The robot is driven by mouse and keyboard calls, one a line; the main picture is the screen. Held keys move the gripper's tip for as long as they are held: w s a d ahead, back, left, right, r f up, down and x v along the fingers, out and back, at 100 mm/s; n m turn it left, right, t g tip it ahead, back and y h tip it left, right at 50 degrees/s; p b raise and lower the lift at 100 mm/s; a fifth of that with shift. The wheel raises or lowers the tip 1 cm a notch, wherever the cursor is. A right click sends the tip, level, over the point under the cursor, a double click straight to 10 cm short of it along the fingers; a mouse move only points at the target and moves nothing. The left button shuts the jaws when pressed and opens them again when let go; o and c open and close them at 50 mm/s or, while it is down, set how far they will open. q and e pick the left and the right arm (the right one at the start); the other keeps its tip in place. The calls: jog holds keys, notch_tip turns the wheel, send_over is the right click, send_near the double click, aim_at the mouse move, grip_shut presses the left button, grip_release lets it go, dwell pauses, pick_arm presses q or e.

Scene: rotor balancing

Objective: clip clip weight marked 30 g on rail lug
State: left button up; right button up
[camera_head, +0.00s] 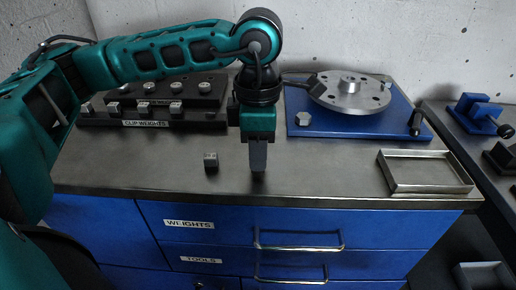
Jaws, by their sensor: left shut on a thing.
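My left gripper (258,170) points straight down over the front middle of the bench. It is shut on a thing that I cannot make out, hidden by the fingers. Several clip weights sit on the dark stepped rack (190,126) labelled for clip weights at the back left. I cannot tell which is the 30 g one. I cannot make out the rail lug. My right gripper is not in view.
A metal rotor disc (350,92) lies over a blue plate (345,128) at the back right, with a hex piece (303,119) and a dark post (416,122) on it. An empty metal tray (427,186) is at the front right. The front bench top is mostly clear.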

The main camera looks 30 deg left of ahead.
pick_arm(q)
grip_shut()
jog(key=shift+r, duration=0.2)
jog(key=shift+r+p, duration=0.9)
jog(key=shift+r, duration=0.45)
jog(key=shift+r+p, duration=0.85)
jog(key=shift+r, duration=0.55)
